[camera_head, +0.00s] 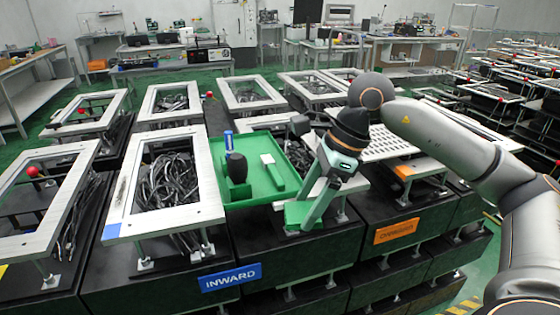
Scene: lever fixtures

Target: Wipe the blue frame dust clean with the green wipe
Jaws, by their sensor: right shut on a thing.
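My right gripper (318,192) reaches down from the right, right of the green tray. It is shut on a green wipe (303,214), a flat green block low at its fingertips. The frame with blue edge marks (206,190) is a white rectangular frame left of the tray, above a blue INWARD label (230,277). The wipe is apart from this frame, with the tray between them. Dust on the frame is too small to make out. My left gripper is not in view.
The green tray (262,197) holds a dark rounded object (236,168), a blue upright item (228,140) and a green-and-white tool (272,170). Dark cables lie inside the frame's opening. Several other white frames stand around on black bases. An orange label (396,231) is at right.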

